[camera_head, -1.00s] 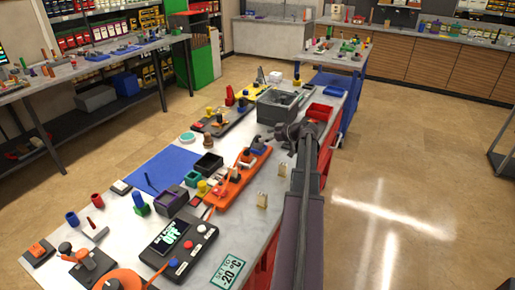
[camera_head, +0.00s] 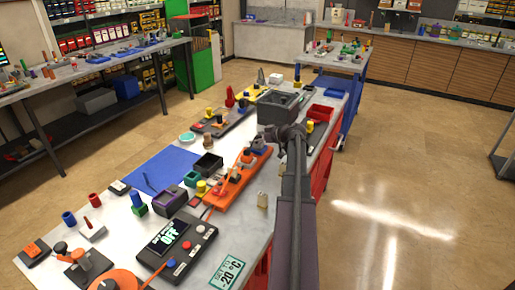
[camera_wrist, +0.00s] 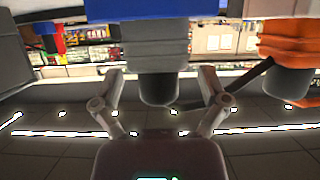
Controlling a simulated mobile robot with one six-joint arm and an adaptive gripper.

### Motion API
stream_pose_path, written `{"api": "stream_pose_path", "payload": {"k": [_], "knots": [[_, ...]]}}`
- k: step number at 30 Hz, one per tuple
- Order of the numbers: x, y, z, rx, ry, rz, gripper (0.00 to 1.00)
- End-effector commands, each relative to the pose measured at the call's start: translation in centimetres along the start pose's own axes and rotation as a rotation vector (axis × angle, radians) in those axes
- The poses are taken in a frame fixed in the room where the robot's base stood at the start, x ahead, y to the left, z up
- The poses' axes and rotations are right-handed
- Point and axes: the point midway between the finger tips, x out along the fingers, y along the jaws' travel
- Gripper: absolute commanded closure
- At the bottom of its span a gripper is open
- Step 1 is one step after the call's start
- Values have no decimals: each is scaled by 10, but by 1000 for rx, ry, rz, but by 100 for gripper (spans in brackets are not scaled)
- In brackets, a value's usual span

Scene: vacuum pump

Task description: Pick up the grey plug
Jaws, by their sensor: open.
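A dark grey, rounded plug (camera_wrist: 158,88) shows in the middle of the wrist view, against a lighter grey block with a blue part (camera_wrist: 150,8) beyond it. My gripper (camera_wrist: 161,82) is open, with one finger on each side of the plug. A gap shows between each finger and the plug, so neither visibly touches it. In the head view my gripper (camera_head: 272,136) is over the bench, beside the far end of the orange board (camera_head: 232,186). My arm hides part of the bench, and the plug is not clear in this view.
An orange part with a dark cylinder (camera_wrist: 290,78) and a dark cable are right of the fingers in the wrist view. A grey box (camera_head: 278,108) and a red tray (camera_head: 321,113) stand farther along the bench. A blue mat (camera_head: 155,168) lies left.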

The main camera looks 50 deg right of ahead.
Motion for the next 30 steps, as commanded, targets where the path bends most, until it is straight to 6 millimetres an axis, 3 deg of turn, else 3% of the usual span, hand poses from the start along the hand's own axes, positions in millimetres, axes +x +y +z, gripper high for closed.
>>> {"api": "stream_pose_path", "payload": {"k": [18, 20, 27, 28, 30], "knots": [[3, 0, 0, 0, 0, 1, 6], [3, 0, 0, 0, 0, 1, 21], [3, 0, 0, 0, 0, 1, 92], [3, 0, 0, 0, 0, 1, 97], [3, 0, 0, 0, 0, 1, 98]]}}
